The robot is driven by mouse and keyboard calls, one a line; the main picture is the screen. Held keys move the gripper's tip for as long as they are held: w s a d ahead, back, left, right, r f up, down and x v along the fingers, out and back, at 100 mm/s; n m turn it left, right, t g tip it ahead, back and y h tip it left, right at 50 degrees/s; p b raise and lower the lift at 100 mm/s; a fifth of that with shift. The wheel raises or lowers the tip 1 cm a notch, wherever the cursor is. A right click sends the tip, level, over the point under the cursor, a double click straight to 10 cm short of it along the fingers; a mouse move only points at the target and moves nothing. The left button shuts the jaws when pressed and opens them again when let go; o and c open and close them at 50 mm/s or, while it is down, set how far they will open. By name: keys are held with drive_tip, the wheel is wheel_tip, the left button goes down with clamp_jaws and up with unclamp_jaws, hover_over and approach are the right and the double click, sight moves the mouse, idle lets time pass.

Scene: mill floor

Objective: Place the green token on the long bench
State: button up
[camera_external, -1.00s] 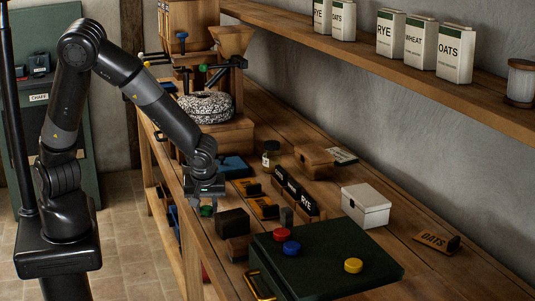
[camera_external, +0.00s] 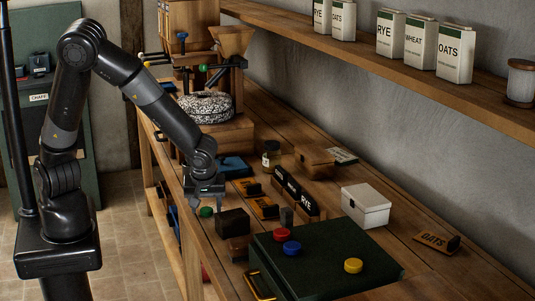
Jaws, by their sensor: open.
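The green token (camera_external: 206,212) lies near the front edge of the long bench (camera_external: 395,222), left of a dark block. My gripper (camera_external: 206,204) is directly above it, pointing down, with its fingers spread apart on either side. The token looks to rest on the bench top, apart from the fingers. Nothing is held between the fingers.
Dark blocks (camera_external: 233,221) stand close on the right. A dark green case (camera_external: 325,258) carries a red token (camera_external: 281,234), a blue token (camera_external: 291,248) and a yellow token (camera_external: 353,265). A white box (camera_external: 366,205) stands behind it. A stone mill (camera_external: 206,107) stands farther back.

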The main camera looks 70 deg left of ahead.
drive_tip(key=v, duration=1.2)
drive_tip(key=shift+a, duration=0.1)
drive_tip(key=s+a+r+m+t+h, duration=0.4)
drive_tip(key=s+a+r+m, duration=0.8)
drive_tip(key=s+a+m, duration=0.2)
drive_tip(key=shift+s+r+m, duration=0.15)
drive_tip(key=shift+s+m, duration=0.35)
drive_tip(key=shift+s, duration=0.25)
